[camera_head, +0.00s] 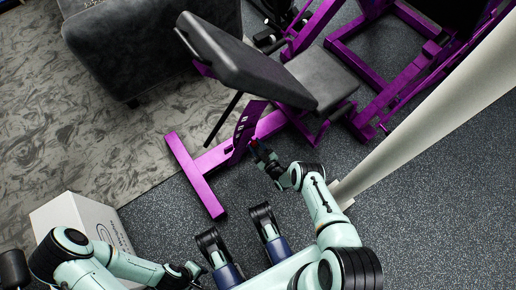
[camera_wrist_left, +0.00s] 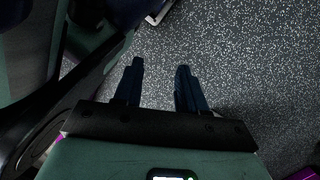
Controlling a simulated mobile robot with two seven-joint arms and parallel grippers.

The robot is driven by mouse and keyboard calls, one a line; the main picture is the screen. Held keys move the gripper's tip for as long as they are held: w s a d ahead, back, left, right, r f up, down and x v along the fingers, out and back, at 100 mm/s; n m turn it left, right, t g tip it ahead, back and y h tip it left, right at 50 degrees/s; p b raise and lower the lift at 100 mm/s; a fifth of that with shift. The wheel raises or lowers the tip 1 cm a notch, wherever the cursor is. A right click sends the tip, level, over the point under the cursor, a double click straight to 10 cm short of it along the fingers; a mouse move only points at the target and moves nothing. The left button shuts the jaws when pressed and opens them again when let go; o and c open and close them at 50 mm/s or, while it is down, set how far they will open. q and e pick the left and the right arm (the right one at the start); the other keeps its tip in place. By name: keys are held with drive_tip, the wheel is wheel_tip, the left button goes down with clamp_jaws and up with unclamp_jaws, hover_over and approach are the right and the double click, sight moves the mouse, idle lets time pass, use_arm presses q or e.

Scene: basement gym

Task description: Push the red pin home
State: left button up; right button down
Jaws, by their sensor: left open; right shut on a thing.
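The purple weight bench (camera_head: 262,125) has a dark grey tilted back pad (camera_head: 235,60) and a seat (camera_head: 318,80). Its slotted purple upright stands below the back pad. A small spot of red, the red pin (camera_head: 254,143), shows at this upright, mostly hidden by my right gripper (camera_head: 257,150). The right gripper is shut on the pin at the frame. How deep the pin sits cannot be told. My left gripper (camera_head: 196,271) is low at the left, away from the bench; in the left wrist view it is open and empty over the floor (camera_wrist_left: 160,72).
A white box (camera_head: 80,215) stands at the left by my left arm. A dark padded seat (camera_head: 145,45) is behind, on patterned carpet. A pale post (camera_head: 430,115) slants at the right, near my right arm. Speckled floor between bench and base is clear.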

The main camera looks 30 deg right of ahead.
drive_tip(key=c, duration=0.7)
unclamp_jaws()
drive_tip(key=shift+w, duration=0.2)
drive_tip(key=shift+o, duration=0.2)
drive_tip(key=shift+s, duration=0.2)
use_arm(q)
drive_tip(key=w+d+r+t+p, duration=0.1)
drive_tip(key=w+r+t+p, duration=0.2)
drive_tip(key=w, duration=0.5)
wheel_tip(320, 180, up, 2)
drive_tip(key=shift+w+r+m+p, duration=0.25)
drive_tip(key=shift+w+m+p, duration=0.1)
drive_tip(key=shift+p, duration=0.4)
use_arm(e)
drive_tip(key=s+d, duration=0.1)
drive_tip(key=s, duration=1.2)
drive_tip(key=shift+d, duration=0.4)
